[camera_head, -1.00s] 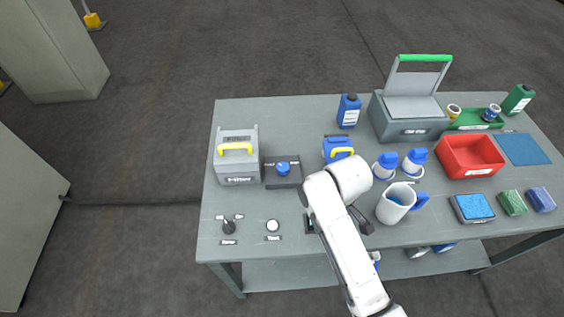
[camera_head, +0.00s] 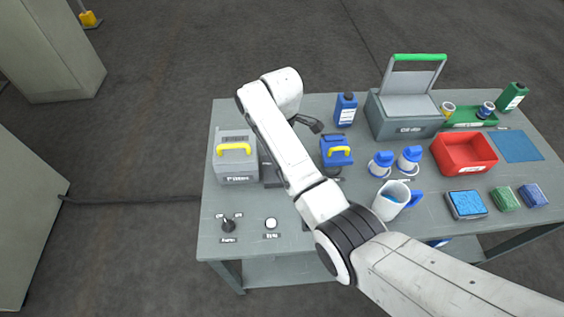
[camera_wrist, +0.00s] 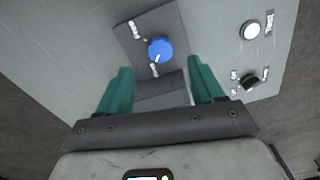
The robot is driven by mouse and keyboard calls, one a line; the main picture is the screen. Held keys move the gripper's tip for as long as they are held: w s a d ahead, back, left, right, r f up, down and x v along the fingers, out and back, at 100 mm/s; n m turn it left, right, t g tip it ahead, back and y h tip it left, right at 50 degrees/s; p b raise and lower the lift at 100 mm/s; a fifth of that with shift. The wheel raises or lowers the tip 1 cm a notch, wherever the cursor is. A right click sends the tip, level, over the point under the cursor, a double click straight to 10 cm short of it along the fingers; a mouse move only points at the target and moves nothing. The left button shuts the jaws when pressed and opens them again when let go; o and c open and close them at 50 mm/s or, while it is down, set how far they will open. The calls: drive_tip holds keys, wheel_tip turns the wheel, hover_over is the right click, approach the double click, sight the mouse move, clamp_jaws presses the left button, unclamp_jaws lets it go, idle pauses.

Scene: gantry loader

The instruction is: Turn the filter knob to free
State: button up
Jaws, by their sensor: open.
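The blue round knob (camera_wrist: 160,49) sits on a dark plate (camera_wrist: 132,44) in the wrist view, with a white label on either side of it. Its white pointer mark faces the label nearer my gripper; the lettering is too small to read. My gripper (camera_wrist: 160,70) is open, its two teal fingers spread with nothing between them. The knob shows just beyond the fingertips, between their lines, apart from them. In the head view my arm hides the knob and my gripper; only part of the dark plate (camera_head: 270,176) shows.
A grey box with a yellow handle (camera_head: 236,160) stands left of the plate, and a blue yellow-handled unit (camera_head: 336,150) right of it. A black knob (camera_head: 228,225) and a white button (camera_head: 271,223) are at the table's front left. Bottles, cups and bins fill the right side.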

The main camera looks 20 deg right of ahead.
wheel_tip(320, 180, down, 7)
drive_tip(key=shift+f, duration=0.1)
idle(0.4)
drive_tip(key=c, duration=1.1)
